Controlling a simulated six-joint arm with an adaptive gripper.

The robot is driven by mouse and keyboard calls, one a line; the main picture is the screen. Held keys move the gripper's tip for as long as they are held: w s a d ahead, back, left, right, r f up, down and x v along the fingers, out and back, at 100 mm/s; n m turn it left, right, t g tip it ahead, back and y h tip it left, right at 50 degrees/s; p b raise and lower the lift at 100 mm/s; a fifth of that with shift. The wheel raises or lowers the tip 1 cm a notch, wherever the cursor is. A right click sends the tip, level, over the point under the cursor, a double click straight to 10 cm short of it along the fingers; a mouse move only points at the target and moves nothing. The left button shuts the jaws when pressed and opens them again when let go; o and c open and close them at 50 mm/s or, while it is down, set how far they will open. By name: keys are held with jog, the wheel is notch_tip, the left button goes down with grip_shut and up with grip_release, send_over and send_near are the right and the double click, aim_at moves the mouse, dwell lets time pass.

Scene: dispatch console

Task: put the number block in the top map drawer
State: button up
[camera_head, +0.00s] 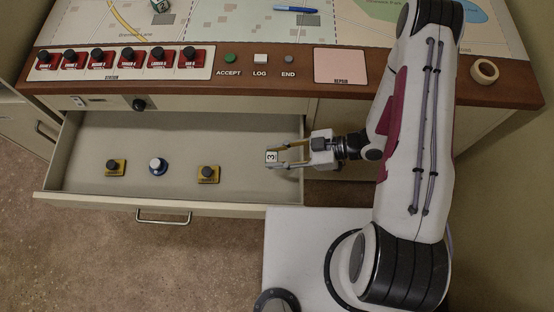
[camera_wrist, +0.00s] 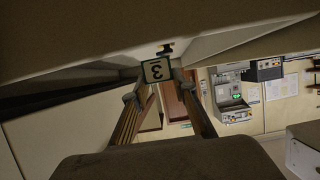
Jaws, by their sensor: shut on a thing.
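The number block (camera_head: 271,157), a small white cube marked 3, is between the fingertips of my gripper (camera_head: 281,156). It also shows in the wrist view (camera_wrist: 157,70), with a finger of my gripper (camera_wrist: 156,84) on each side. My gripper is shut on it and points left, at the right end of the open top map drawer (camera_head: 120,187). The block appears within the drawer's outline near its right wall; its height above the drawer floor cannot be told. The drawer is pulled out and its beige floor is mostly bare.
The console edge (camera_head: 180,88) overhangs the drawer's back. Tape (camera_head: 484,70), a blue pen (camera_head: 296,9) and another cube (camera_head: 160,5) lie on top.

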dwell(0.3)
jog(key=shift+f, duration=2.1)
jog(key=shift+f, duration=0.6)
jog(key=o, duration=0.9)
jog(key=shift+o, duration=0.2)
jog(key=shift+r, duration=0.1)
jog(key=shift+r, duration=0.6)
jog(key=v, duration=1.2)
jog(key=shift+d+f, duration=0.1)
jog(key=shift+f, duration=0.1)
